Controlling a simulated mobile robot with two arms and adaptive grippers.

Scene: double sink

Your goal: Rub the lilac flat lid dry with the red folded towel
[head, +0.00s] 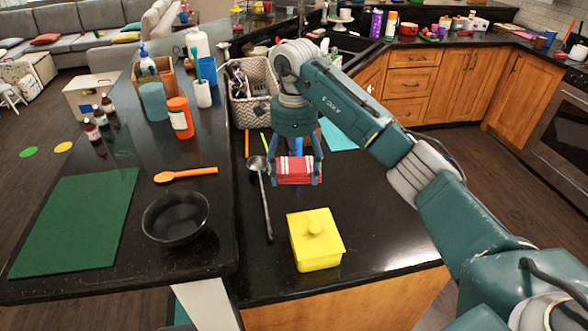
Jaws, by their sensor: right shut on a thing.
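My right gripper (295,182) hangs over the dark counter, its fingers on either side of the red folded towel (298,168). The towel has white stripes and is held between the fingers, above the counter behind the yellow box. I cannot make out a lilac flat lid in the head view; the right arm and gripper cover part of the counter. My left gripper is not in view.
A yellow lidded box (316,240) stands near the counter's front edge. A metal ladle (263,190) lies left of the towel. A black bowl (175,218), green mat (75,222) and orange spoon (185,174) are further left. A basket (250,100) stands behind.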

